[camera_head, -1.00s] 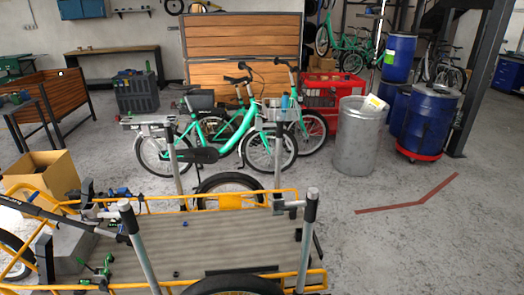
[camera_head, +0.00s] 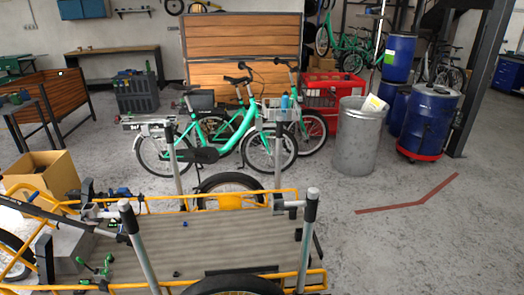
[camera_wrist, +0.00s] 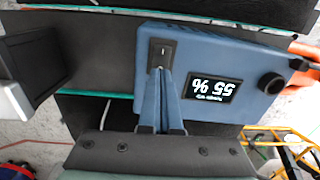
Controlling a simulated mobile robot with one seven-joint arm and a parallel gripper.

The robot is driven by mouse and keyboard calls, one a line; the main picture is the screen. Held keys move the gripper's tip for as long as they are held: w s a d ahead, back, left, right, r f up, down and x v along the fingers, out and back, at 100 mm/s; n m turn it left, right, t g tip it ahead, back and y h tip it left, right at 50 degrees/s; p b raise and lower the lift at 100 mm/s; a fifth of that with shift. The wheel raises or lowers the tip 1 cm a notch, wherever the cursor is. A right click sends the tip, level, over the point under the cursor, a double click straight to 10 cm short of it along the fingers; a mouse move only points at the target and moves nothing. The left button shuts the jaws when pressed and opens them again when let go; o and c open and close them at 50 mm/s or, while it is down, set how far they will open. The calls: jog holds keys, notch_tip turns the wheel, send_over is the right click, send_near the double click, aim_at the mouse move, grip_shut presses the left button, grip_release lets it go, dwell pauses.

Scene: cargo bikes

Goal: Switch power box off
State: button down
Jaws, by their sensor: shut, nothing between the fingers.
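The power box (camera_wrist: 215,62) is a blue casing that fills the upper middle of the wrist view. Its dark display (camera_wrist: 211,88) is lit and reads 55 % upside down. A black rocker switch (camera_wrist: 162,52) sits left of the display, with a small white mark on it. My gripper (camera_wrist: 160,72) is shut and empty, its blue fingertips at the lower edge of the switch. I cannot tell whether they touch it. The fingers may hide the switch's lower edge. I cannot make out the power box or my gripper in the head view.
A yellow-framed cargo bike with a flat grey bed (camera_head: 215,240) fills the front of the head view. Green bikes (camera_head: 215,135) stand behind it. A metal bin (camera_head: 355,140) and blue barrels (camera_head: 428,120) stand to the right. The floor at right is clear.

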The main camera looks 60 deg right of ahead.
jog(key=shift+f+b, duration=0.55)
jog(key=shift+f, duration=0.35)
jog(key=shift+r, duration=0.15)
notch_tip(320, 180, up, 7)
jog(key=p, duration=0.7)
jog(key=shift+p, duration=0.4)
dwell(0.4)
